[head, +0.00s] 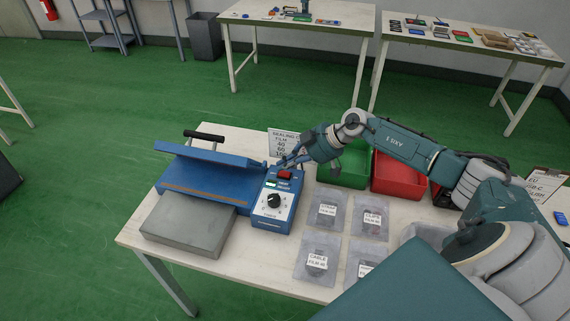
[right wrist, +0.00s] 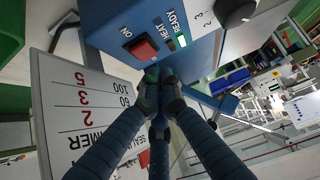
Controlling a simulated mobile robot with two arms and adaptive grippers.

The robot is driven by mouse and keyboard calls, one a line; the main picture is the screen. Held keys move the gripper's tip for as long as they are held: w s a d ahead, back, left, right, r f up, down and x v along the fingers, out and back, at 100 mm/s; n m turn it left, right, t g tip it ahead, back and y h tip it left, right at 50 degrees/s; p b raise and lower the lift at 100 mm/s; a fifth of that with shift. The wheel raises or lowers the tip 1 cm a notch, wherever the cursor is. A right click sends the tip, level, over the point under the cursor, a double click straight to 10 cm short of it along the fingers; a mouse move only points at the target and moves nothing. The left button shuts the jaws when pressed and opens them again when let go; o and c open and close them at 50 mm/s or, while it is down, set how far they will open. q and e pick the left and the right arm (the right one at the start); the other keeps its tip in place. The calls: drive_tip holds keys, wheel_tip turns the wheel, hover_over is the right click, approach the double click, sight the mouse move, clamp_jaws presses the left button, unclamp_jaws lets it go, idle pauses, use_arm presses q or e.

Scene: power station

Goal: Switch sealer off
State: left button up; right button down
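The blue sealer (head: 205,176) stands on the near table, with its control box (head: 272,212) at its right end. The box has a black dial (head: 274,200) and a red switch (head: 285,174) marked ON, which is also large in the right wrist view (right wrist: 141,48). The READY lamp (right wrist: 181,41) looks lit; the HEAT lamp looks dark green. My right gripper (head: 282,162) is just behind the switch at the box's back edge. In the right wrist view its fingertips (right wrist: 159,76) are together and empty, close below the switch. Contact cannot be told. My left gripper is out of view.
A settings sign (head: 284,142) stands behind the box, close to my right gripper. Green (head: 345,166) and red (head: 398,174) bins are to the right. Labelled film bags (head: 328,212) lie in front of them. A grey block (head: 187,224) sits before the sealer.

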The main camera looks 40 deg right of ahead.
drive_tip(key=shift+f, duration=0.55)
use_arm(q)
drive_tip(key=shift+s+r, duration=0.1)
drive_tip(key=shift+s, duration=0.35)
use_arm(e)
drive_tip(key=shift+p, duration=0.9)
drive_tip(key=shift+f, duration=0.3)
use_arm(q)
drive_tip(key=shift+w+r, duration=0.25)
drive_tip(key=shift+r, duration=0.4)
use_arm(e)
drive_tip(key=shift+w, duration=0.1)
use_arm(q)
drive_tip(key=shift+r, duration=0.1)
use_arm(e)
drive_tip(key=shift+a, duration=0.1)
drive_tip(key=shift+w+a+r+p, duration=0.15)
drive_tip(key=shift+w+a+p, duration=0.15)
drive_tip(key=shift+w, duration=0.15)
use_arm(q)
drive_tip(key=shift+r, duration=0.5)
use_arm(e)
drive_tip(key=shift+w+a, duration=0.15)
